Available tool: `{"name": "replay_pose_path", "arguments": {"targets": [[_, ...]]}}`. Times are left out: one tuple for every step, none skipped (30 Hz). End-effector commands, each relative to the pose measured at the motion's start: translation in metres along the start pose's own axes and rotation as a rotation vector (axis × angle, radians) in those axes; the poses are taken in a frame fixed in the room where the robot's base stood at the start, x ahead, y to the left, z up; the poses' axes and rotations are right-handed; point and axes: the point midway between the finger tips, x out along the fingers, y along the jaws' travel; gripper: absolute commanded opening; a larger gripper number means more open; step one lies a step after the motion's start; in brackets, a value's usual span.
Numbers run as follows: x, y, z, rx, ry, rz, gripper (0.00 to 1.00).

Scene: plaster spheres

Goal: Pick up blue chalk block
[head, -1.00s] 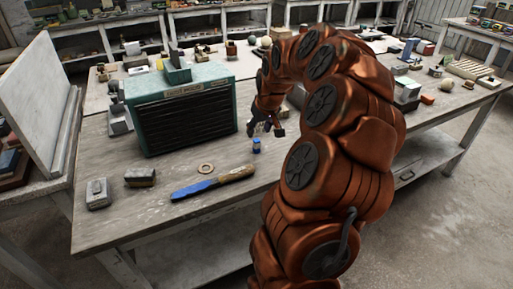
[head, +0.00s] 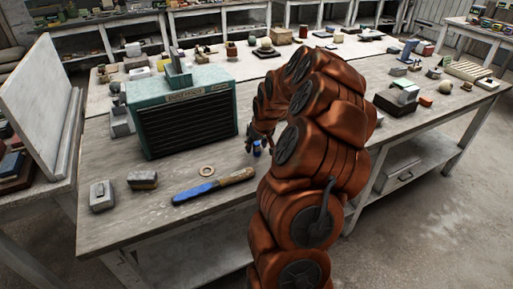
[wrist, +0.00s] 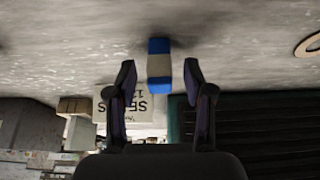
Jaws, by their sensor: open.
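The blue chalk block (wrist: 159,78) is a small upright block, blue at both ends with a pale band around its middle. In the wrist view it stands on the table just beyond my open fingertips, centred between them. My gripper (wrist: 158,80) is open and empty, one dark finger to each side. In the head view the block (head: 257,150) shows as a small blue bit on the table, partly hidden by my arm. My gripper (head: 251,143) is low over the table beside it there, and its fingers are hard to make out.
A teal cabinet (head: 187,128) with a dark slatted front stands left of my gripper. A blue-bladed tool (head: 212,186) with a wooden handle and a flat ring (head: 207,170) lie in front. Two small grey blocks (head: 102,196) sit at the left. The front table edge is mostly clear.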

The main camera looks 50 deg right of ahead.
Motion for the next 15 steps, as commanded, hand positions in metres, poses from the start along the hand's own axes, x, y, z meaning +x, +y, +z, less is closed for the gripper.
{"name": "replay_pose_path", "arguments": {"targets": [[0.0005,0.0,-0.0001,0.0,0.0,0.0,0.52],[0.0004,0.0001,-0.0002,0.0,0.001,0.0,0.52],[0.0003,0.0001,-0.0002,0.0,0.001,0.0,0.52],[0.0002,0.0001,-0.0004,0.0,0.001,0.001,0.52],[0.0002,0.0001,-0.0004,0.0,0.001,0.001,0.52],[0.0001,0.0001,-0.0004,0.0,0.001,0.001,0.49],[0.0001,0.0001,-0.0004,0.0,0.002,0.001,0.46],[0.0001,0.0001,-0.0004,0.0,0.002,0.001,0.43],[0.0001,0.0001,-0.0004,0.0,0.002,0.001,0.39],[-0.0001,0.0002,-0.0005,0.0,0.002,0.001,0.35],[-0.0001,0.0002,-0.0005,0.0,0.002,0.001,0.32],[-0.0001,0.0002,-0.0005,0.0,0.002,0.001,0.28],[-0.0001,0.0002,-0.0005,0.0,0.002,0.001,0.25],[-0.0001,0.0001,-0.0006,-0.001,0.002,0.001,0.22],[-0.0001,0.0001,-0.0006,-0.001,0.002,0.001,0.18]]}}
